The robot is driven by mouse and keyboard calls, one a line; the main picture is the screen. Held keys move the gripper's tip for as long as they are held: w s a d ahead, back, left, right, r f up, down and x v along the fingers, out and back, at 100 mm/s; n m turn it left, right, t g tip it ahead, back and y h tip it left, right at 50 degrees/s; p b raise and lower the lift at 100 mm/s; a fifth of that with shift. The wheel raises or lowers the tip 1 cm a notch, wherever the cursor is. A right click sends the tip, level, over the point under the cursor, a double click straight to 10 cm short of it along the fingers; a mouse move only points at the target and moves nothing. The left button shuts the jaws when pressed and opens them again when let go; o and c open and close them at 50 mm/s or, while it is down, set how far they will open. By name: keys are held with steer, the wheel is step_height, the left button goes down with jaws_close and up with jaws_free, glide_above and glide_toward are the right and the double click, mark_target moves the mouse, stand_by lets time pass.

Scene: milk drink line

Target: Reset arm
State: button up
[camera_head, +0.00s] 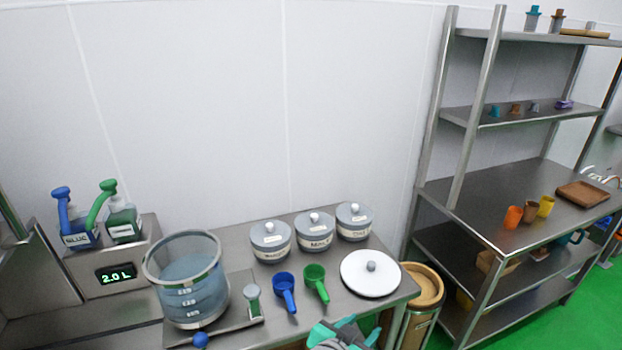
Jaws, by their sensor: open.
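My gripper (357,328) shows at the bottom edge of the head view, right of centre, with teal fingers apart. It is open and I see nothing between the fingers. It is near the front edge of the steel counter (232,263), below the green scoop (316,283) and the white round lid (371,273), apart from both. Most of my arm is out of the picture.
A clear measuring vessel (190,290) of liquid stands at left by a 2.0 L display (116,274). A blue scoop (285,290) and three lidded jars (313,234) are on the counter. A bin (420,300) and steel shelving (490,190) stand right.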

steer(key=s+a+f+n+t+y, duration=0.2)
steer(key=s+a+f+n, duration=0.15)
steer(key=s+f, duration=0.35)
steer(key=s+a+f+n+t+y, duration=0.1)
steer(key=s+a+f+n+y, duration=0.2)
steer(key=s+a+f, duration=0.3)
steer(key=s+a+r+t+y, duration=0.1)
steer(key=s, duration=1)
steer(key=s+a+r+t, duration=0.1)
steer(key=s+r, duration=0.1)
steer(key=s, duration=0.9)
steer(key=shift+a+r+n+t+y, duration=0.15)
steer(key=shift+r+n+t+y, duration=0.1)
steer(key=shift+n+t+y, duration=0.15)
